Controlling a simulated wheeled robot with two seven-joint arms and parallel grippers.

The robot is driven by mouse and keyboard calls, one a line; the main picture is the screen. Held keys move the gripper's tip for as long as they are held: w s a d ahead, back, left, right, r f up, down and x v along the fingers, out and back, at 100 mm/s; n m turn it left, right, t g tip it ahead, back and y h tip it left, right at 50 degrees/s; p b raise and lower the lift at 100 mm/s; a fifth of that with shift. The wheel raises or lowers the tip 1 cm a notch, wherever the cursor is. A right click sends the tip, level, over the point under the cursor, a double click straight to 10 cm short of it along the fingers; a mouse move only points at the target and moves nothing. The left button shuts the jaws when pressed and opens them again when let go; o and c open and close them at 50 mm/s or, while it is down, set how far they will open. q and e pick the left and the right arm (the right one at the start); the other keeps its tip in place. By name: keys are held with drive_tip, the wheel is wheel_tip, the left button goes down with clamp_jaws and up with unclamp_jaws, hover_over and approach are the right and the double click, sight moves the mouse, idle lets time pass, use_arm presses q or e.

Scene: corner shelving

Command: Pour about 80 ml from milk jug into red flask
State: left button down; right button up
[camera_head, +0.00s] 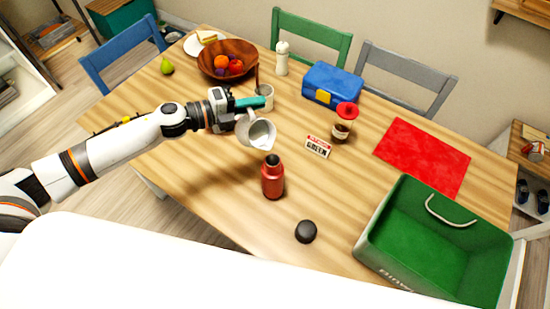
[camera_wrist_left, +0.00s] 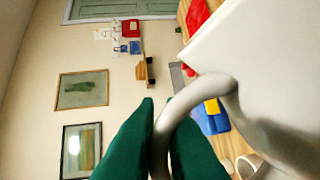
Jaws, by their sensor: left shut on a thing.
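The white milk jug (camera_head: 262,134) is held above the table in the head view, tilted with its mouth toward the red flask. My left gripper (camera_head: 243,106) is shut on the jug's handle; in the left wrist view its green fingers (camera_wrist_left: 155,140) are on either side of the curved handle (camera_wrist_left: 190,97). The red flask (camera_head: 272,178) stands upright and open on the table, a little below the jug in the picture. A black cap (camera_head: 306,231) lies on the table near the flask. I cannot see any milk flowing. My right gripper is not in view.
A green crate (camera_head: 365,228) stands at the right, near a red mat (camera_head: 424,157). A small sign (camera_head: 318,147), a red-lidded jar (camera_head: 342,124), a blue lunchbox (camera_head: 332,84) and a mug (camera_head: 264,96) stand behind the flask. A wooden fruit bowl (camera_head: 211,64) is farther back.

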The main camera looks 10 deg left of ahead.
use_arm(q)
drive_tip(key=shift+s+d+r, duration=0.15)
drive_tip(key=shift+d+r, duration=0.05)
drive_tip(key=shift+r, duration=0.1)
drive_tip(key=shift+m, duration=0.3)
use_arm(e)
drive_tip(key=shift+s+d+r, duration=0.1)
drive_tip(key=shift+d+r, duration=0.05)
use_arm(q)
drive_tip(key=shift+r, duration=0.1)
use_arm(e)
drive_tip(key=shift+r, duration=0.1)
